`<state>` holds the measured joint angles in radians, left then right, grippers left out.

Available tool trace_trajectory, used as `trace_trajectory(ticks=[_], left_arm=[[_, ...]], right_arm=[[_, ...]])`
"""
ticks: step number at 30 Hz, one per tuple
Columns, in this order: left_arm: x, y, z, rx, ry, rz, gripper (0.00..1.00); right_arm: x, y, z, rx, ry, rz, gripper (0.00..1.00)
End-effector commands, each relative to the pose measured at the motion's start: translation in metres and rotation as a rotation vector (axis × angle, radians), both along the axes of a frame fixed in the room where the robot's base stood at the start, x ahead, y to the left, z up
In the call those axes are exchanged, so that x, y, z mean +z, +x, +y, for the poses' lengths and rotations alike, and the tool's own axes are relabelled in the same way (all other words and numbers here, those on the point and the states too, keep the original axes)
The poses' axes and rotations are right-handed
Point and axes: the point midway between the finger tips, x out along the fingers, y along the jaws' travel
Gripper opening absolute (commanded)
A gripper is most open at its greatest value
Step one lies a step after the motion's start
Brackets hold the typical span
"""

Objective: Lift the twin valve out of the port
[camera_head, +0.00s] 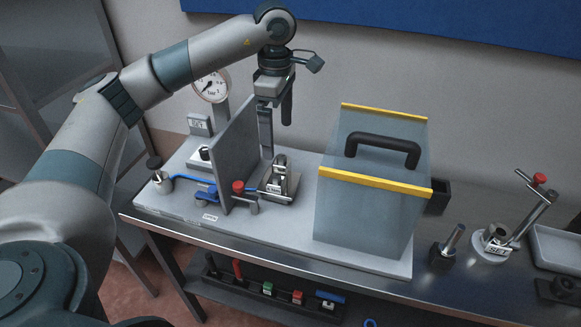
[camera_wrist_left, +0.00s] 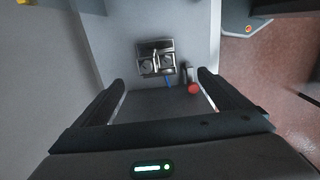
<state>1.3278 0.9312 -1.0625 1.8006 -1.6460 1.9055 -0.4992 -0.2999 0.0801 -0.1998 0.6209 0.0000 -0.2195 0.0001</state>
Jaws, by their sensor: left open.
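The twin valve (camera_head: 284,182) appears to be the small silver fitting on the white board, beside the grey upright panel. In the left wrist view it is a metal block (camera_wrist_left: 156,62) with two round parts side by side, beyond my fingertips. The port under it cannot be told apart clearly. My left gripper (camera_head: 276,122) hangs above the valve, pointing down, with its fingers apart. In the left wrist view the space between its fingers (camera_wrist_left: 163,98) holds nothing, and the valve is not between them. My right gripper is not in view.
The grey upright panel (camera_head: 233,150) stands close left of the valve. A red knob (camera_head: 238,187) and blue lever (camera_head: 207,197) are at the board's front. A clear box with yellow edges (camera_head: 375,183) stands right. A gauge (camera_head: 211,87) is behind. A red-handled stand (camera_head: 497,240) is far right.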

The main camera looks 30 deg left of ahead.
Motion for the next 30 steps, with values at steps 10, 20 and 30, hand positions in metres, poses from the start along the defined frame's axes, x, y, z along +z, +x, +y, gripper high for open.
trace_trajectory(ticks=[10,20,30], left_arm=[[0.000,0.000,0.000,0.000,0.000,0.000,0.95],[-0.010,0.000,0.000,0.001,0.000,0.002,0.95],[-0.063,-0.001,0.000,0.001,0.000,0.005,0.95]], right_arm=[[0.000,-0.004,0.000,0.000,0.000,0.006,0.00],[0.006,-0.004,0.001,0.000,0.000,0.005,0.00],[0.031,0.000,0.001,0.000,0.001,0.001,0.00]])
